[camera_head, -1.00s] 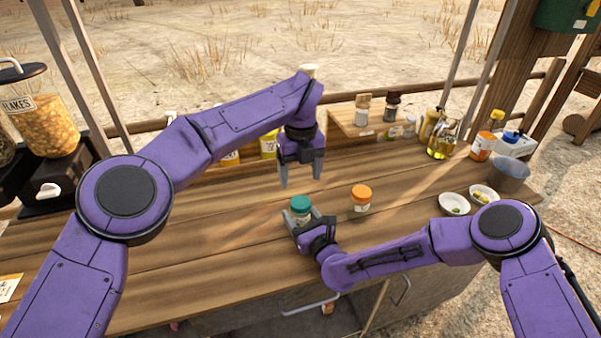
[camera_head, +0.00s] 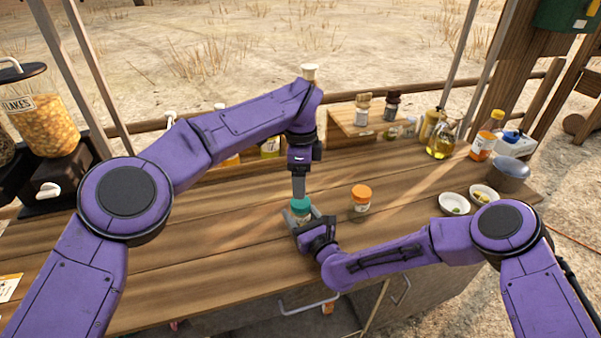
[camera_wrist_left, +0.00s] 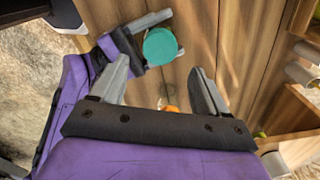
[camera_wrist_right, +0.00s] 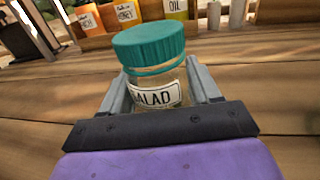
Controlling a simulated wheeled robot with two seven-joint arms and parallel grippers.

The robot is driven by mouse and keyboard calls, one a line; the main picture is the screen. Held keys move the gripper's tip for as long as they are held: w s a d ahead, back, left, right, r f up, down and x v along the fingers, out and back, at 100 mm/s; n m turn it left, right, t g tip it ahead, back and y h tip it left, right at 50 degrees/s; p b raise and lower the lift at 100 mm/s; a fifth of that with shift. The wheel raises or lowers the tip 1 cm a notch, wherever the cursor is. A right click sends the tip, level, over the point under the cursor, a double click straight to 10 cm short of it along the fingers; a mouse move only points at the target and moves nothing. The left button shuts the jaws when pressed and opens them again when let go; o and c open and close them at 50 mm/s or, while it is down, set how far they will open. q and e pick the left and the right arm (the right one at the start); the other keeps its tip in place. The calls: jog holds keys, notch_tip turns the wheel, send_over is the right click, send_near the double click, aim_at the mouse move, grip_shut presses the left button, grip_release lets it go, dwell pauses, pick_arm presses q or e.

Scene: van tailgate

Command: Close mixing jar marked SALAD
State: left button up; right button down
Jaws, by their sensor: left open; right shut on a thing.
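The SALAD jar (camera_wrist_right: 157,95) is clear, with a teal lid (camera_wrist_right: 148,43) on top; a thin teal ring shows just under the lid. It stands upright on the wooden counter, and its lid shows in the head view (camera_head: 300,204). My right gripper (camera_head: 303,220) is shut on the jar's body, one finger on each side. My left gripper (camera_head: 299,195) points down just above the lid, seen edge-on. In the left wrist view its fingers (camera_wrist_left: 177,80) are spread and empty, with the teal lid (camera_wrist_left: 160,46) off toward the left fingertip.
An orange-lidded jar (camera_head: 361,198) stands right of the SALAD jar. Two small white bowls (camera_head: 454,203), a grey pot (camera_head: 509,174), and an oil bottle (camera_head: 441,146) stand at the right. A raised wooden shelf (camera_head: 357,121) is behind. The counter's left middle is clear.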

aim_at(300, 202)
pick_arm(q)
notch_tip(300, 202, down, 7)
jog(key=shift+r, duration=0.1)
dwell(0.3)
